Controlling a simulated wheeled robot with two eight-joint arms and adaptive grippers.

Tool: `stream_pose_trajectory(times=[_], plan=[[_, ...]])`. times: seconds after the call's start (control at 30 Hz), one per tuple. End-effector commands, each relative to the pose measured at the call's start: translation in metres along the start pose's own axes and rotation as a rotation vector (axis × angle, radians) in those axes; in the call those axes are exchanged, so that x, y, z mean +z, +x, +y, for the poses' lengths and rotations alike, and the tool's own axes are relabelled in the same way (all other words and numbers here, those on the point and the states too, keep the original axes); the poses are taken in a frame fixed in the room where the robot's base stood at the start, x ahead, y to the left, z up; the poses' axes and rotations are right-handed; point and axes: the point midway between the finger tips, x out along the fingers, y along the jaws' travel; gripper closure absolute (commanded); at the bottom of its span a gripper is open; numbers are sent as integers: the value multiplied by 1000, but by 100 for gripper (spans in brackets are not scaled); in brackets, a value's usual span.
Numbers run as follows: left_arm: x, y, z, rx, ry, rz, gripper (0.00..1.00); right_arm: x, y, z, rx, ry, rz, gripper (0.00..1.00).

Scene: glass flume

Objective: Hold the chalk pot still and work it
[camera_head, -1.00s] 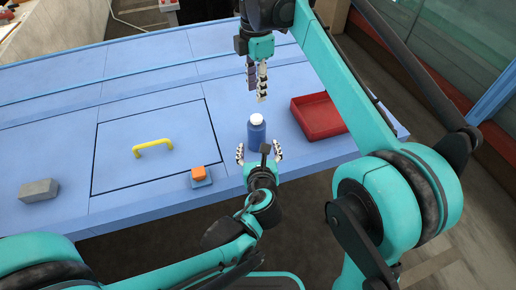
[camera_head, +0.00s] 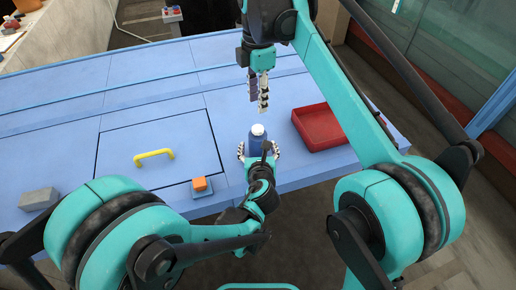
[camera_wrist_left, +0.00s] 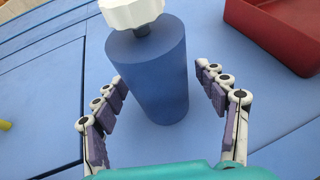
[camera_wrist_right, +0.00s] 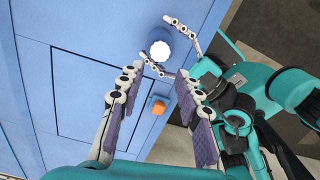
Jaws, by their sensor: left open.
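The chalk pot is a blue, slightly tapered cylinder (camera_head: 256,143) with a white ribbed knob on top (camera_head: 258,129). It stands upright on the blue table and also shows large in the left wrist view (camera_wrist_left: 152,72). My left gripper (camera_head: 257,150) is low at the table's front edge, open, with a finger on each side of the pot. In the left wrist view gaps show between the fingers and the pot. My right gripper (camera_head: 259,104) hangs above and behind the pot, pointing down. Its fingers (camera_wrist_right: 158,78) are apart and empty.
A red tray (camera_head: 322,143) lies right of the pot. An orange block on a blue base (camera_head: 201,185) sits to its left. A yellow handle (camera_head: 154,154) stands on a panel. A grey block (camera_head: 38,199) lies at the far left. The table behind the pot is clear.

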Motion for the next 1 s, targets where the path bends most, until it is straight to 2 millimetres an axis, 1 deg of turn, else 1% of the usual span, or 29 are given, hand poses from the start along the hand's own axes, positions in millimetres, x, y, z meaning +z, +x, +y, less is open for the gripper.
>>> stream_pose_trajectory(times=[0.03, 0.07, 0.1, 0.17, 0.2, 0.27, 0.33, 0.37, 0.4, 0.47, 0.6, 0.67, 0.83, 1.0], plan=[[0, 0, 0, 0, 0, 0, 28, 0, 0, 0, 0, 0, 0, 66], [0, 0, 0, 0, 0, 0, 33, 0, 0, 0, 0, 0, 0, 66], [0, 0, 0, 0, 0, 0, 43, 0, 0, 0, 0, 0, 0, 66], [0, 0, 0, 0, 0, 0, 59, 0, 0, 0, 0, 0, 0, 66], [0, 0, 0, 0, 0, 0, 70, 0, 0, 0, 0, 0, 0, 66], [0, 0, 0, 0, 0, 0, 86, 0, 0, 0, 0, 0, 0, 66], [0, 0, 0, 0, 0, 0, 86, 0, 0, 0, 0, 0, 0, 66], [0, 0, 0, 0, 0, 0, 86, 0, 0, 0, 0, 1, 0, 58], [0, 0, 0, 0, 0, 0, 86, 0, 2, 0, 0, 6, 0, 57], [0, 0, 0, 0, 0, 0, 86, 0, 9, 1, 0, 31, 0, 57], [0, 0, 0, 0, 0, 0, 86, 0, 31, 1, 0, 115, 0, 57], [0, 0, 0, 0, 0, 0, 86, 0, 37, 1, 0, 136, 0, 57], [0, 0, 0, 0, -1, 0, 86, 0, 49, 1, 0, 143, 0, 57], [0, 0, 0, 0, -1, 0, 86, 0, 72, 1, 0, 142, 0, 57]])
